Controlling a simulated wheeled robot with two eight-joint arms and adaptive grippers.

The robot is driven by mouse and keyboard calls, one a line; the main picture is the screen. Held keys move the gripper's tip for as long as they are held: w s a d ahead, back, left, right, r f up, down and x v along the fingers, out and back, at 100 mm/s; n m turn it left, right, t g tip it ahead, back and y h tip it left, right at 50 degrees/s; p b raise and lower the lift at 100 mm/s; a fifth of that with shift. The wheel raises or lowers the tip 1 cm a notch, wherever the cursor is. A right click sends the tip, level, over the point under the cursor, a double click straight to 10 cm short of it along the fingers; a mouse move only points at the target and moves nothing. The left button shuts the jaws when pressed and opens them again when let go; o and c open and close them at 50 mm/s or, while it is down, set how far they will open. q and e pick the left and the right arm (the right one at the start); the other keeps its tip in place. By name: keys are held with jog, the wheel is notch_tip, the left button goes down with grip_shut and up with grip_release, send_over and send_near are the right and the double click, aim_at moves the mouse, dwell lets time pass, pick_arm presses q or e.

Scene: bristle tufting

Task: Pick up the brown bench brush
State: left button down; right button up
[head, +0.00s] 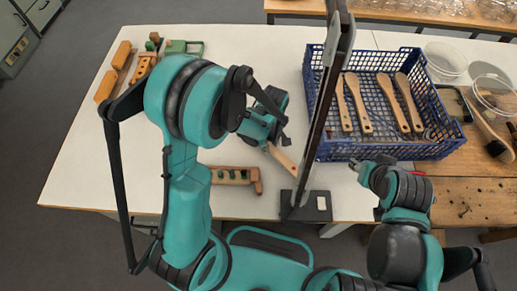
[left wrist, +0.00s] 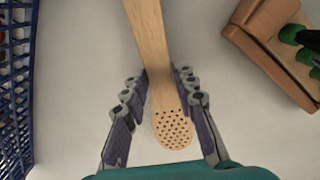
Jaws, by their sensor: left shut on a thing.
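My left gripper (head: 274,136) is shut on a pale wooden brush body (head: 282,158) over the white table. In the left wrist view the fingers (left wrist: 163,95) close on its two sides near the drilled end, and its plain handle (left wrist: 148,30) runs up out of the picture. The holes in this end show no bristles. A brush with a brown handle (head: 484,123) and a dark bristle head lies on the wooden table at the far right, away from both grippers. My right gripper (head: 362,168) is near the crate's front edge; its finger state is unclear.
A blue crate (head: 390,151) holds several wooden brush bodies. A dark upright post on a base (head: 312,207) stands left of it. A wooden block with green parts (head: 235,176) lies near the front edge. Clear bowls (head: 445,58) stand at the right. The table's left front is clear.

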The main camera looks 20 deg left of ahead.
aim_at(259, 151)
pick_arm(q)
jog(key=a, duration=0.1)
jog(key=a+b, duration=0.1)
jog(key=s+a+f, duration=0.1)
jog(key=a, duration=0.1)
jog(key=shift+f+b, duration=0.1)
jog(key=shift+b, duration=0.2)
jog(key=shift+f, duration=0.3)
jog(key=shift+r, duration=0.1)
jog(key=shift+f, duration=0.2)
jog(key=c, duration=1.2)
grip_release()
jog(key=shift+r, duration=0.1)
